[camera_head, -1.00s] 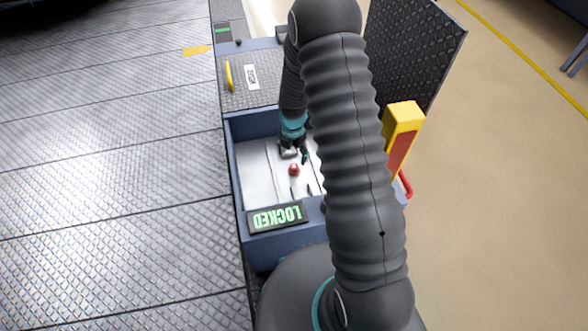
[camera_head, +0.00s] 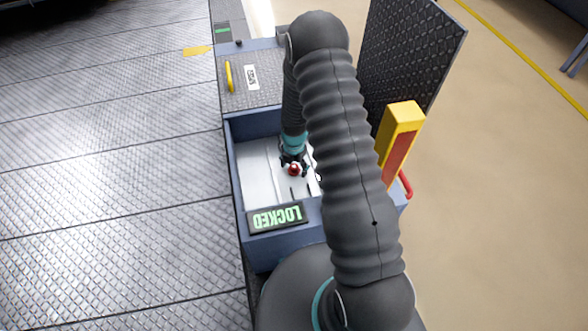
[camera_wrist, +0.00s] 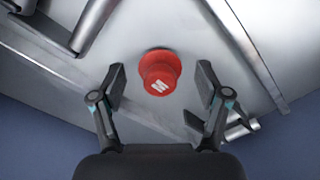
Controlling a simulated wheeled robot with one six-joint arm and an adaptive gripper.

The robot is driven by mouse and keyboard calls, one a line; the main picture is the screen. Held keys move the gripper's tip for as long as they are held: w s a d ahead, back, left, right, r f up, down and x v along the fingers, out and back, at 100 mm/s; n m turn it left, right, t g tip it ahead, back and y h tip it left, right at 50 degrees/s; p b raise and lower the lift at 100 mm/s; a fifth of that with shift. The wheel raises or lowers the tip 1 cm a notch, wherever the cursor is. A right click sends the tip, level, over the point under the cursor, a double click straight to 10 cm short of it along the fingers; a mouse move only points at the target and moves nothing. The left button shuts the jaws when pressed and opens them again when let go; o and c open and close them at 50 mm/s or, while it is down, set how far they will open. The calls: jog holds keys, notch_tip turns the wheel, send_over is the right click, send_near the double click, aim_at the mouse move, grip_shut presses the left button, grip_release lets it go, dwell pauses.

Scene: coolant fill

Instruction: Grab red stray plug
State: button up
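The red stray plug (camera_head: 293,170) is a small round knob with a pale mark on its top, in the bottom of the open blue-grey bin. In the wrist view the plug (camera_wrist: 160,72) lies just ahead of and between my fingertips, with a gap on both sides. My gripper (camera_wrist: 162,85) is open and empty, its two fingers spread apart. In the head view my gripper (camera_head: 293,165) is down inside the bin, right over the plug and partly hiding it.
Metal bars (camera_wrist: 95,25) lie close to the plug. A yellow-and-red post (camera_head: 402,130) and a raised lid (camera_head: 415,50) stand at right.

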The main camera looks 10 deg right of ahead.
jog(key=c, duration=0.8)
jog(key=shift+o, duration=0.2)
jog(key=shift+r, duration=0.1)
